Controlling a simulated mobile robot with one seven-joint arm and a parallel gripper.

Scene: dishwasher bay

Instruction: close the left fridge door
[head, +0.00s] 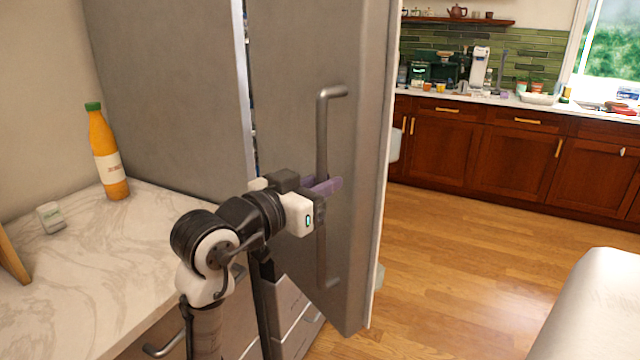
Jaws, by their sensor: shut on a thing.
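The left fridge door (280,110) is a grey metal panel standing ajar in the head view. A narrow gap shows between it and the fridge body (165,80), and the door's outer edge points toward the room. A long vertical bar handle (322,130) is on its front face. My gripper (326,186), with purple fingertips, is at the middle of this handle and shut on it. The fingers and my wrist hide part of the handle. The fridge's inside is mostly hidden behind the door.
A marble counter (90,270) at left holds an orange bottle (108,160) and a small white item (51,217). Wooden floor (450,260) is open right of the door. A white rounded surface (595,310) is at lower right, with red-brown cabinets (455,150) behind.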

